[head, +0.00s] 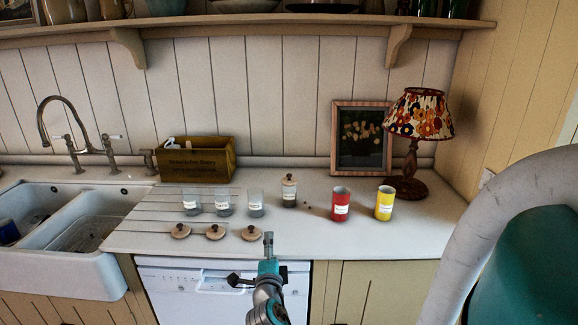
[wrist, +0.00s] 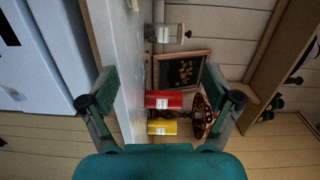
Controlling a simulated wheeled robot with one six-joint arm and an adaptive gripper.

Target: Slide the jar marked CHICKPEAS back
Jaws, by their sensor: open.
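Several glass jars with white labels stand on the white counter; the lettering is too small to read, so I cannot tell which is marked CHICKPEAS. Three open jars stand left of centre: the left jar (head: 191,203), the middle jar (head: 223,204) and the right jar (head: 256,203). A jar with a wooden lid (head: 289,192) stands right of them and shows in the wrist view (wrist: 168,33). My gripper (head: 268,237) is at the counter's front edge, apart from every jar. In the wrist view its fingers (wrist: 165,98) are spread with nothing between them.
Three round wooden lids (head: 215,231) lie in front of the open jars. A red can (head: 341,205) and a yellow can (head: 384,204) stand right. Behind are a wooden box (head: 195,161), a framed picture (head: 361,140) and a lamp (head: 419,115). The sink (head: 85,240) is left.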

